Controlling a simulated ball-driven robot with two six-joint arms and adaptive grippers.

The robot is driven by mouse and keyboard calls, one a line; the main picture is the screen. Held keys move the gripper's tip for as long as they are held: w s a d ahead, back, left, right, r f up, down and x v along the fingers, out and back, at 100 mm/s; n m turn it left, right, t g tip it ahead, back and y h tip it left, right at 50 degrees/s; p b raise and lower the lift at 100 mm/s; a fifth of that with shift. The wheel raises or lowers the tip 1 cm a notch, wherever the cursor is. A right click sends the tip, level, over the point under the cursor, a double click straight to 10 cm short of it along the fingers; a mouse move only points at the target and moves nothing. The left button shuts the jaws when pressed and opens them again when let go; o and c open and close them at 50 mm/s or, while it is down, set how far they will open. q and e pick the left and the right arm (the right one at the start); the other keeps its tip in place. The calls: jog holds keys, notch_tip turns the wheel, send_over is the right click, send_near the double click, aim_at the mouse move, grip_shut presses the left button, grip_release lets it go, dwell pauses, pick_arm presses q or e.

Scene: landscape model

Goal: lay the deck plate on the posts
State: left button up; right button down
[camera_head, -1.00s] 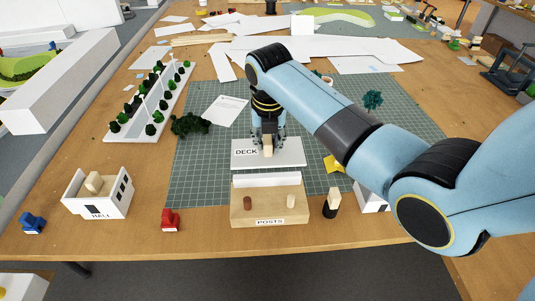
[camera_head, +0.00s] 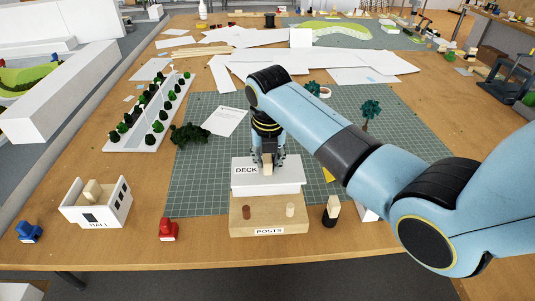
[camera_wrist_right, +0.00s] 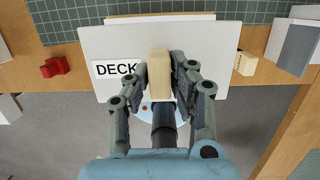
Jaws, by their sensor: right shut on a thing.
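The deck plate (camera_head: 287,178) is a white slab marked DECK. My right gripper (camera_head: 268,166) is shut on the upright wooden block on its top. The plate looks level, over the rear part of the wooden base (camera_head: 269,228) marked POSTS. A brown post (camera_head: 246,212) and a pale post (camera_head: 290,209) stand at the base's front, uncovered in the head view. In the wrist view the plate (camera_wrist_right: 120,45) hides the posts; a strip of the base shows past its far edge. The gap under the plate is hard to judge. My left gripper is not in view.
A dark green bush (camera_head: 190,133) and paper sheet (camera_head: 227,121) lie behind left.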

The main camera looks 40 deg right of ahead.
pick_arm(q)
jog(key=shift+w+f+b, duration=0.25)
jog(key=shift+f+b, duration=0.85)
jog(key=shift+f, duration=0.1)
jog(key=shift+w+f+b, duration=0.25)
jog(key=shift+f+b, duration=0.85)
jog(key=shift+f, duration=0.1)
pick_arm(e)
jog(key=shift+f, duration=4.5)
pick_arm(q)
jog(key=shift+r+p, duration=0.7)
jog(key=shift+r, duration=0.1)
pick_arm(e)
jog(key=shift+f, duration=0.55)
jog(key=c, duration=1.1)
grip_release()
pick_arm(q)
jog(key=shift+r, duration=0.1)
